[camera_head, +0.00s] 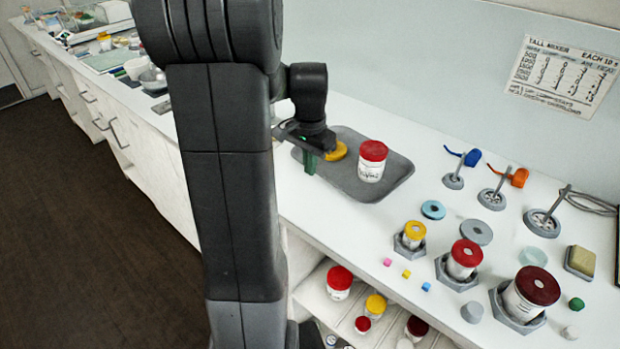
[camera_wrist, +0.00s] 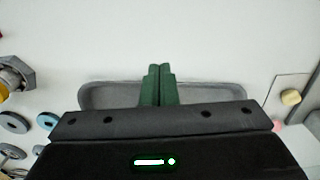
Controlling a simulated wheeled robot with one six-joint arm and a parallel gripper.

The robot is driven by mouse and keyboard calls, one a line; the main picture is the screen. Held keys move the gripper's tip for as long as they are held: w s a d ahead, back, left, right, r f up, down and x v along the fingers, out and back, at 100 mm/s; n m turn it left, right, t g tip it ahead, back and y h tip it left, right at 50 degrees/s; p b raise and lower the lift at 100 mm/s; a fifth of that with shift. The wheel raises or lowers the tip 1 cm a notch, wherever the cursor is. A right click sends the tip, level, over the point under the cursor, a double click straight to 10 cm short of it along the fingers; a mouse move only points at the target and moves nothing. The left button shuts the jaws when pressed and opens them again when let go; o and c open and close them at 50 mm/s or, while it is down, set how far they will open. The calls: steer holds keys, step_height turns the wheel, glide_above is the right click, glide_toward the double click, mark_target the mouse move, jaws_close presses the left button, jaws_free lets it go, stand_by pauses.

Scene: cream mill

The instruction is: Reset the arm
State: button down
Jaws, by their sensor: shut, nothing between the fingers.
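My gripper (camera_head: 310,160) hangs over the left end of the grey tray (camera_head: 398,168) on the white counter. Its green fingers are together and empty, and they show closed in the wrist view (camera_wrist: 159,84). A white jar with a red lid (camera_head: 372,163) stands upright on the tray, apart from the fingers to their right. A yellow round lid or jar top (camera_head: 337,152) shows just behind the gripper, partly hidden by it. In the wrist view the tray (camera_wrist: 95,95) shows on both sides of the fingers, its near part hidden by my gripper body.
Jars in grey hexagonal holders, with yellow (camera_head: 413,232), red (camera_head: 465,257) and dark red (camera_head: 527,295) lids, stand to the right. Stands with blue (camera_head: 472,157) and orange (camera_head: 518,177) parts are behind them. A shelf below holds more jars (camera_head: 340,281).

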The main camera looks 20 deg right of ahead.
steer(key=shift+r, duration=1.5)
steer(key=shift+f, duration=0.1)
